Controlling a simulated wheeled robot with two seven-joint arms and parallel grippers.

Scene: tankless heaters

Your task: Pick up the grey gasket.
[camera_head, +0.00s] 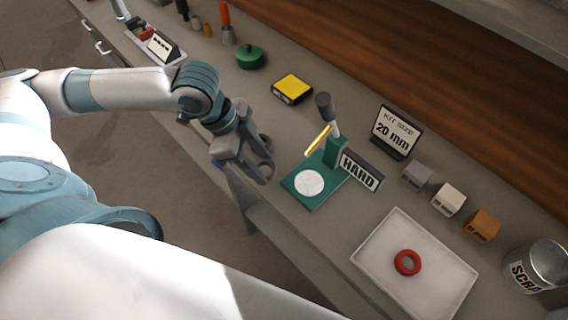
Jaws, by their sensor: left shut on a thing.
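My left gripper (262,170) reaches in from the left and hangs over the front edge of the bench, just left of the green press. It is shut on a small grey thing, which looks like the grey gasket; the grey fingers hide most of it and blend with it in colour. No other grey gasket shows on the bench. My right gripper is not in view.
The green press (326,180) with a white disc and a HARD sign (361,170) stands right of the gripper. A white tray (385,236) holds a red ring (407,262). Grey, white and orange blocks, a yellow box (292,87) and a scrap can (537,267) stand around.

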